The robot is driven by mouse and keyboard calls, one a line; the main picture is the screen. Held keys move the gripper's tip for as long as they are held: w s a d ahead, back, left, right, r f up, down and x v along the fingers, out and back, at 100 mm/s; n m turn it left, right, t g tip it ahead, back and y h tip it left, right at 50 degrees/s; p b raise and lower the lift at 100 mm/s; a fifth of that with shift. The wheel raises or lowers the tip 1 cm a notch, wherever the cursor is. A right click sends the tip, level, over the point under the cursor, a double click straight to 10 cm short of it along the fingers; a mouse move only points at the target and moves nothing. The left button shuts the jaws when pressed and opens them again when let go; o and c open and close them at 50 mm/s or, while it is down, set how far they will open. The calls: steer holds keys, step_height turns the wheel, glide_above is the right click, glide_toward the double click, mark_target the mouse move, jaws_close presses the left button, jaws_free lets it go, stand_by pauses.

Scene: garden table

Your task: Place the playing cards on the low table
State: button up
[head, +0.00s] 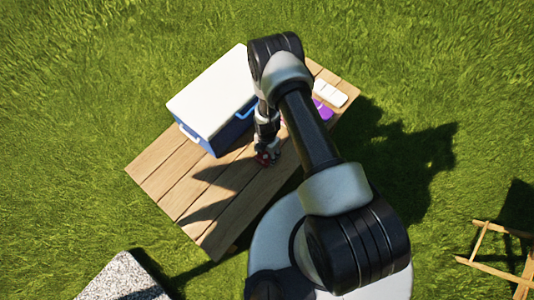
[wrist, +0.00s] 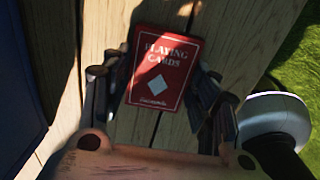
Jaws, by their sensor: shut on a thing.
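The playing cards (wrist: 158,68) are a red box with white lettering and a white diamond, seen between my fingers in the wrist view. My gripper (wrist: 160,92) is shut on the box, with a finger at its left and right sides. In the head view my gripper (head: 267,158) is low over the wooden table (head: 160,160), and only a bit of red shows there. The box is over the table's planks; I cannot tell whether it touches them.
A blue cooler with a white lid (head: 213,95) stands on the table, left of my gripper. A purple item (head: 322,110) and a white item (head: 330,93) lie at the far right end. The near-left planks are bare. A stone block (head: 125,279) and wooden frame (head: 500,262) stand on the grass.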

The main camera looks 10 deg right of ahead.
steer(key=shift+r, duration=0.1)
steer(key=o, duration=1.1)
step_height(320, 180, up, 12)
steer(key=p, duration=0.4)
step_height(320, 180, up, 32)
steer(key=m+t, duration=0.2)
steer(key=m, duration=0.9)
glide_above(267, 155)
steer(key=w+d, duration=0.1)
steer(key=w, duration=0.2)
steer(key=s+d+r+m+t, duration=0.1)
steer(key=s+r+m, duration=0.2)
steer(key=s+r, duration=0.3)
steer(key=s+r+m, duration=0.4)
steer(key=r, duration=0.4)
steer(key=s+r+m, duration=0.2)
steer(key=s+m, duration=0.1)
steer(key=s, duration=0.3)
steer(key=s+r+m+t, duration=0.1)
steer(key=s+r+m, duration=0.2)
steer(key=s, duration=0.3)
steer(key=shift+s+d+r+m+t, duration=0.2)
steer(key=shift+s+d+m+t, duration=0.15)
steer(key=shift+m, duration=0.25)
